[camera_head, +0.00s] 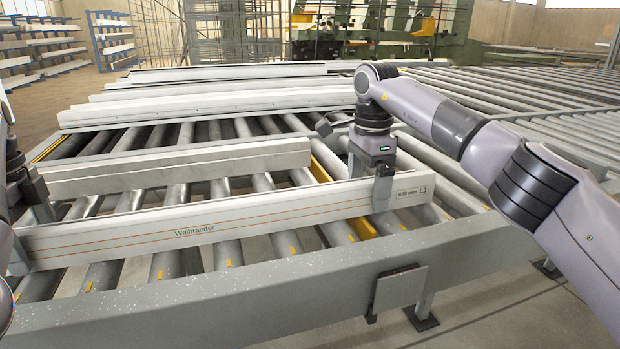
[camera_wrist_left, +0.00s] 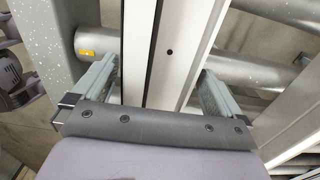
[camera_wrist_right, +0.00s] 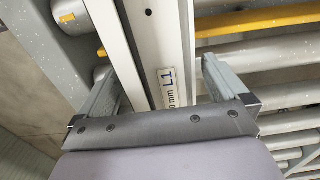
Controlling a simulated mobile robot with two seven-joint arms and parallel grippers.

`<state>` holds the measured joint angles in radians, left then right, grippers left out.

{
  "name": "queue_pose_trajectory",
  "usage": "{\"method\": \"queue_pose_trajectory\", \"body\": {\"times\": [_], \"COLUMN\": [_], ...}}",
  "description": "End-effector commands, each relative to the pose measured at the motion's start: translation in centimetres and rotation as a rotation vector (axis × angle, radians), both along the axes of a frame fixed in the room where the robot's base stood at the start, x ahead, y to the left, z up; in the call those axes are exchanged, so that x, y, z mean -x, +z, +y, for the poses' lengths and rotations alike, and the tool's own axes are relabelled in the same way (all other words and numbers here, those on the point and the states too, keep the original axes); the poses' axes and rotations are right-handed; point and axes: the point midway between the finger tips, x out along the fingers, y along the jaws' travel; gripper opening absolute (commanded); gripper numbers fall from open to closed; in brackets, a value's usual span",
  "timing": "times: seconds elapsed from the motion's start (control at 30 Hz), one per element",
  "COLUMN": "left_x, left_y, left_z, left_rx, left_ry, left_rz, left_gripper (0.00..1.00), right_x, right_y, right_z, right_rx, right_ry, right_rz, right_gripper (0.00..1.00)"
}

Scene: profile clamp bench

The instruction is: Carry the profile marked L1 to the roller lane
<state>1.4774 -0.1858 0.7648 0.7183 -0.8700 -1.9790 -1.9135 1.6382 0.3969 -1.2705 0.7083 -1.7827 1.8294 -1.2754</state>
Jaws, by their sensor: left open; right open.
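The profile marked L1 (camera_head: 270,213) is a long pale bar with orange lines, lying across rollers just behind the near grey rail. Its L1 label is at its right end and also shows in the right wrist view (camera_wrist_right: 170,88). My left gripper (camera_wrist_left: 158,85) is open, its fingers apart on either side of the profile near the left end; in the head view it is mostly cut off by the left edge. My right gripper (camera_wrist_right: 160,80) is open over the right end, fingers either side of the profile beside the label. I cannot tell which rollers are the roller lane.
A shorter grey bar (camera_head: 180,167) lies behind the L1 profile. More long pale profiles (camera_head: 210,103) lie further back. Bare rollers (camera_head: 520,95) stretch away at the back right. The near grey rail (camera_head: 230,300) runs along the front with a square plate (camera_head: 400,289) on it.

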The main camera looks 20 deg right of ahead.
Motion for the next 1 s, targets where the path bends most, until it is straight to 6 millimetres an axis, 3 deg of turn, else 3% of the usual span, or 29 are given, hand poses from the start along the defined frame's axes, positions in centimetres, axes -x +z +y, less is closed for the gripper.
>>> {"method": "queue_pose_trajectory", "body": {"times": [0.37, 0.67, 0.77, 1.0], "left_x": [0.0, 0.0, 0.0, 0.0], "left_y": [5.2, 7.3, 7.4, 7.4], "left_z": [0.0, 0.1, 0.1, 0.1], "left_rx": [0.000, 0.000, -0.001, -0.001], "left_ry": [0.000, 0.002, 0.001, 0.001], "left_rz": [-0.004, -0.001, -0.001, -0.001], "left_gripper": [1.00, 1.00, 1.00, 1.00], "right_x": [0.0, 0.0, 0.0, -0.1], "right_y": [0.0, 0.1, 0.8, 4.7], "right_z": [0.1, 0.1, 0.1, 0.1], "right_rx": [-0.001, -0.001, -0.001, -0.001], "right_ry": [0.002, 0.002, 0.001, 0.001], "right_rz": [0.000, -0.001, -0.002, -0.004], "right_gripper": [1.00, 1.00, 1.00, 1.00]}}
